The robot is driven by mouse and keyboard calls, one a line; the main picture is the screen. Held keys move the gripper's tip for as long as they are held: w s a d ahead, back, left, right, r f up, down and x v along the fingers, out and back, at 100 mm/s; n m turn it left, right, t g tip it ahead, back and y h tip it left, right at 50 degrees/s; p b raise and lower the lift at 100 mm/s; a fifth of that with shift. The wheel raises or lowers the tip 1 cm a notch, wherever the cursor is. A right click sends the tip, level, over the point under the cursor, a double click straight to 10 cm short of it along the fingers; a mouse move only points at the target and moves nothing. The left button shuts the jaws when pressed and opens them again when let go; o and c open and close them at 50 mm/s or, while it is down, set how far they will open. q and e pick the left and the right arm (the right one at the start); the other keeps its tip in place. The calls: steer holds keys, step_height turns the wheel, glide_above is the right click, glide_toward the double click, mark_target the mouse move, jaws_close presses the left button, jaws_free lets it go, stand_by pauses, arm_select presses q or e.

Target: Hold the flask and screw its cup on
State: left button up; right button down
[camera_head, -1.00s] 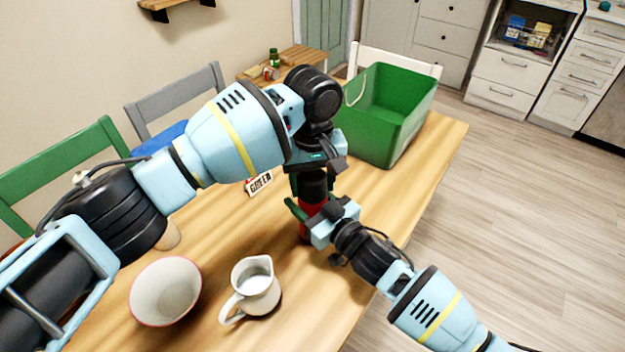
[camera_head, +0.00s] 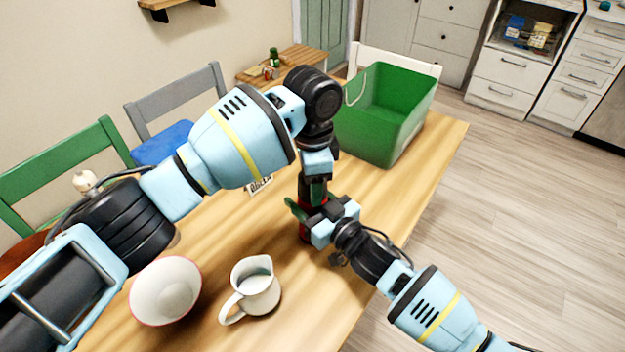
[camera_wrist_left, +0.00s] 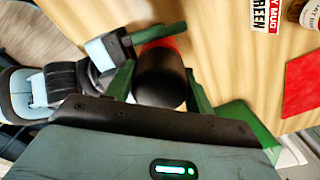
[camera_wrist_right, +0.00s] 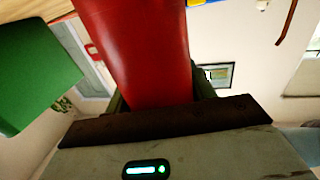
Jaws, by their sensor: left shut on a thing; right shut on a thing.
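The red flask (camera_head: 304,234) stands upright on the wooden table, partly hidden by my right gripper (camera_head: 312,213). That gripper is shut on the red body, which also fills the upper middle of the right wrist view (camera_wrist_right: 135,45). The black cup (camera_head: 307,187) is on top of the flask, in line with it. My left gripper (camera_head: 314,191) points down from above and is shut on the cup. In the left wrist view the cup (camera_wrist_left: 160,78) sits between the green fingers. The join between cup and flask is hidden, so I cannot tell how tight it is.
A green bin (camera_head: 385,135) stands behind the grippers at the table's far end. A white jug (camera_head: 257,292) and a white bowl (camera_head: 165,290) stand in front, to the left. A small lettered sign (camera_head: 259,185) stands left of the flask. Chairs line the left side.

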arm_select(q)
steer(key=m, duration=1.2)
steer(key=shift+m, duration=0.4)
steer(key=m, duration=0.7)
steer(key=shift+m, duration=0.4)
steer(key=m, duration=0.9)
steer(key=shift+f+m, duration=0.1)
steer(key=shift+m, duration=0.2)
